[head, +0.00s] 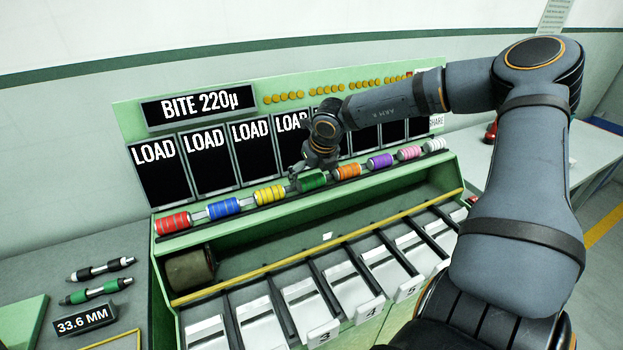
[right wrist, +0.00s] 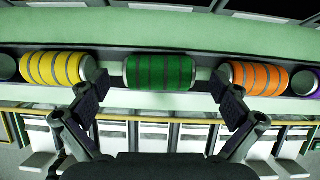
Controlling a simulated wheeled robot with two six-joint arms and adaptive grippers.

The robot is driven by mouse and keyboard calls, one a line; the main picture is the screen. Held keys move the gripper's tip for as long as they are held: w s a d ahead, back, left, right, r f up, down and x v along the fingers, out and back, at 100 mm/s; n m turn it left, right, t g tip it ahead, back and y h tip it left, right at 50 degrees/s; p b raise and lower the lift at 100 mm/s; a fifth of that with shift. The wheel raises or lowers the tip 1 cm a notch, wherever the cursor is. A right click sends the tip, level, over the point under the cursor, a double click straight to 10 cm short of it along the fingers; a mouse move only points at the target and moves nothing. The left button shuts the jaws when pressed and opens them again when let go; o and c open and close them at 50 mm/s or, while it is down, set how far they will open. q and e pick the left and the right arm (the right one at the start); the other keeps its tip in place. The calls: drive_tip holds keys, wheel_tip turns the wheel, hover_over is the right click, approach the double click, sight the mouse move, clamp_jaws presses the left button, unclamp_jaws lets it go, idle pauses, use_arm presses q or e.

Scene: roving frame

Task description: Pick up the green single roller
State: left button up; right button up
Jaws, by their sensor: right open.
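The green roller (head: 312,181) sits in the row of coloured rollers on the machine's ledge, between the yellow roller (head: 270,195) and the orange roller (head: 347,172). In the right wrist view the green roller (right wrist: 160,73) lies level across the middle, with dark ring lines and pale ends. My left gripper is out of view.
Red (head: 172,223), blue (head: 224,208), purple (head: 380,161), pink (head: 410,153) and white (head: 435,145) rollers share the ledge. Below are numbered white chutes (head: 318,310). Dark LOAD panels (head: 158,170) stand behind.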

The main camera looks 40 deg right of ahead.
drive_tip(key=shift+x, duration=0.8)
drive_tip(key=c, duration=1.3)
drive_tip(key=shift+r, duration=0.1)
